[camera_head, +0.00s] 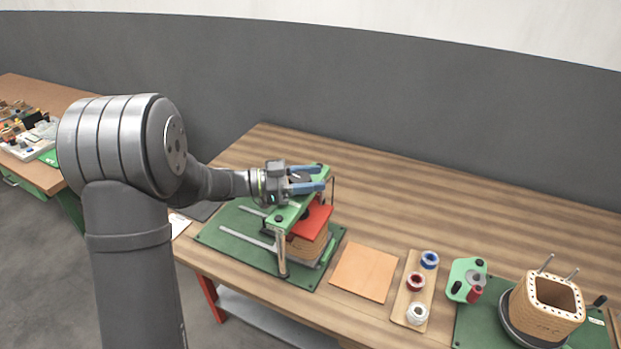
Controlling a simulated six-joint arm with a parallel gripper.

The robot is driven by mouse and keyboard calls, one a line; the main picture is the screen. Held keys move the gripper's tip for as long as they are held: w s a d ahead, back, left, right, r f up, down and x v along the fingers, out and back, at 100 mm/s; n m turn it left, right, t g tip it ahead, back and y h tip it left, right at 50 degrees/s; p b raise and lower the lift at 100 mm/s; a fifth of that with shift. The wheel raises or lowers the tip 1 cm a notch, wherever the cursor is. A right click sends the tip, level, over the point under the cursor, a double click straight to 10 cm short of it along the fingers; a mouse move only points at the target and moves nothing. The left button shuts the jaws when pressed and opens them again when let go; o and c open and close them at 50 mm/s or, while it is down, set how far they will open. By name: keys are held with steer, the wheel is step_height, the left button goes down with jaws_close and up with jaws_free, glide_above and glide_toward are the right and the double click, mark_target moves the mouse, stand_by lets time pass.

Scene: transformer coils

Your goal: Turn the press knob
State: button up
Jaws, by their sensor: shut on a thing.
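The press stands on a green base plate (225,243) near the middle of the bench. It has a green top beam (287,216) on metal posts and a red plate (314,218) over a wooden coil block (309,250). My gripper (308,181) is at the top of the press, with its two blue-grey fingers on either side of the dark press knob (299,178). It is shut on the knob. The fingers and wrist hide part of the knob, so its angle cannot be told.
Right of the press lie a flat tan board (364,271) and a spool rack (407,306) with blue, red and white spools. Farther right are a green guide piece (467,279) and a wooden coil former (546,306) on a green plate. The bench's back strip is clear.

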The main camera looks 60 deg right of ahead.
steer(key=n+t+h, duration=0.1)
steer(key=h, duration=0.1)
steer(key=n+t+h, duration=0.1)
steer(key=n+t, duration=0.1)
steer(key=shift+w+d+h, duration=0.15)
steer(key=shift+d+h, duration=0.05)
steer(key=shift+h, duration=0.2)
steer(key=shift+w+d+n+t+h, duration=0.1)
steer(key=shift+w+n+t+h, duration=0.05)
steer(key=shift+n+t+h, duration=0.7)
steer(key=shift+w+d+n+t+h, duration=0.1)
steer(key=shift+n+t+h, duration=0.25)
steer(key=shift+n+t, duration=0.5)
steer(key=shift+t, duration=0.4)
steer(key=o, duration=1)
steer(key=shift+w, duration=0.1)
steer(key=v, duration=1.7)
steer(key=shift+w+a+f, duration=0.1)
steer(key=shift+a+f, duration=0.05)
